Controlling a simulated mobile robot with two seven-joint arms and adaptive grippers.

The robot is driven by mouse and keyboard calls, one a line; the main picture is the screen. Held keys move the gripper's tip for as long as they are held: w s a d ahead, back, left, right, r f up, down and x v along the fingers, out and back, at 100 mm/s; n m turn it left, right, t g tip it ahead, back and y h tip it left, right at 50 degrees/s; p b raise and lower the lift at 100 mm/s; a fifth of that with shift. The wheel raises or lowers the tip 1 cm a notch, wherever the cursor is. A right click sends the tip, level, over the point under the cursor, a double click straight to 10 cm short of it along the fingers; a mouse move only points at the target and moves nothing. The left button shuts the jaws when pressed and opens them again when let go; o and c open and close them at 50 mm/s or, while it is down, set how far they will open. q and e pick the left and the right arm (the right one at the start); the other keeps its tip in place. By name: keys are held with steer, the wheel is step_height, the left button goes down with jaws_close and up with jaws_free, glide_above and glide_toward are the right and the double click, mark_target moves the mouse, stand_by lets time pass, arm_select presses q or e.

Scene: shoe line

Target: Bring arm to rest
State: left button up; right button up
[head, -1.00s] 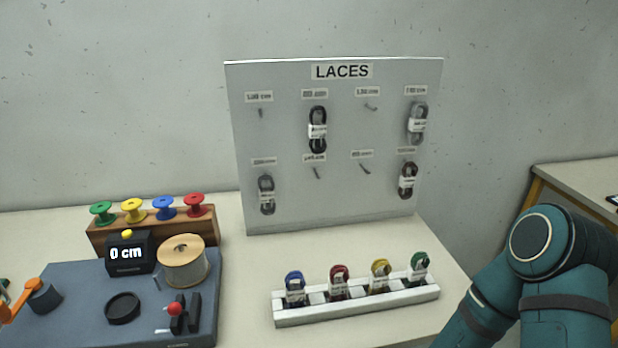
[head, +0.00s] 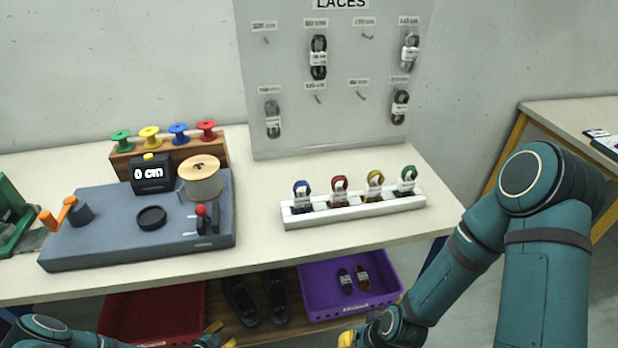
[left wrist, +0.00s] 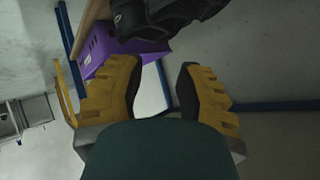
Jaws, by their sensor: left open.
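My left gripper (head: 222,336) shows at the bottom edge of the head view, in front of the low shelf, with its yellow fingertips partly cut off. In the left wrist view its two yellow fingers (left wrist: 160,85) stand apart with nothing between them. My right arm comes down along the right side of the head view. Only a bit of yellow at my right gripper (head: 347,339) shows at the bottom edge, so its jaws cannot be judged.
The bench carries a measuring machine (head: 110,235), a white rack of laces (head: 355,209) and a LACES board (head: 345,75). Below are a red crate (head: 150,312), dark shoes (head: 255,300) and a purple crate (head: 345,268), also in the left wrist view (left wrist: 98,48). A second table (head: 570,118) stands right.

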arm_select(q)
steer(key=s+d+r+n+g+h, duration=0.15)
steer(key=d+r+n+g, duration=0.4)
steer(key=d+r, duration=0.6)
steer(key=s+d+r+n+g+y, duration=0.2)
steer(key=s+d+r+n, duration=0.3)
steer(key=s+r, duration=0.3)
steer(key=shift+d+r+n+g, duration=0.35)
steer(key=shift+d+r+n, duration=0.05)
steer(key=shift+r+n, duration=0.25)
steer(key=shift+s, duration=0.1)
